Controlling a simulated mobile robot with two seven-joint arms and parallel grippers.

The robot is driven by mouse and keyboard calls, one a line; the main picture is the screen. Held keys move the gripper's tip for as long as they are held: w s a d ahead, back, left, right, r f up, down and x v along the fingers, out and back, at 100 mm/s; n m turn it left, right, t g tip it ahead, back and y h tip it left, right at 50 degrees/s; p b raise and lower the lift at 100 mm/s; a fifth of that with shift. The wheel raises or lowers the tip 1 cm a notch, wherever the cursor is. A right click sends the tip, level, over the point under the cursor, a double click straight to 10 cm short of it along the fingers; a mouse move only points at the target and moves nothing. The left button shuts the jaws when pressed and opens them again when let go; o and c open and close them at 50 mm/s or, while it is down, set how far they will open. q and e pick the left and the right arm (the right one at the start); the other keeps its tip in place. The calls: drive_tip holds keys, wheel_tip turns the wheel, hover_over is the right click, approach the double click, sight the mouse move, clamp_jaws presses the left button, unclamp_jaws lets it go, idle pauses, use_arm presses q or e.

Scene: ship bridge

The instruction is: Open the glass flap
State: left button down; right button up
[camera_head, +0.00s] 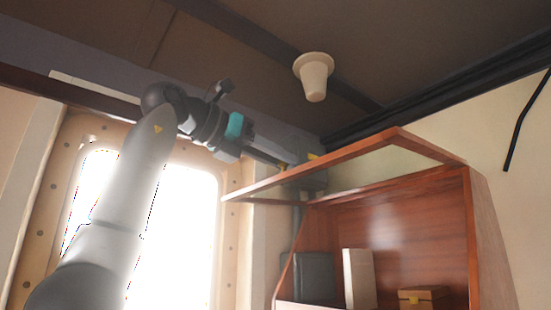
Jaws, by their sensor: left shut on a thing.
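The glass flap (345,160) is a wooden frame around a clear pane. It is hinged along the top of a reddish wooden wall cabinet (487,240) and stands raised, sticking out to the left over the cabinet's open front. My left gripper (287,167) is at the flap's far left side and is shut on it. The fingertips are partly hidden there, so the exact contact is unclear. My left arm reaches up from the lower left. My right gripper is not in view.
Inside the cabinet are a dark book or case (313,277), a white upright book (358,278) and a small wooden box (424,297). A pale cone-shaped lamp (314,78) hangs from the ceiling above the flap. A bright window (180,235) is behind my arm.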

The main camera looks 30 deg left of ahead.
use_arm(q)
drive_tip(key=shift+s+r, duration=0.1)
drive_tip(key=shift+r, duration=0.35)
drive_tip(key=c, duration=1.1)
unclamp_jaws()
drive_tip(key=o, duration=0.4)
drive_tip(key=shift+w+d+f, duration=0.1)
drive_tip(key=shift+w+f, duration=0.1)
drive_tip(key=shift+w, duration=0.15)
drive_tip(key=shift+s, duration=0.15)
drive_tip(key=b+v, duration=0.1)
drive_tip(key=v, duration=1.4)
drive_tip(key=shift+s+f, duration=0.15)
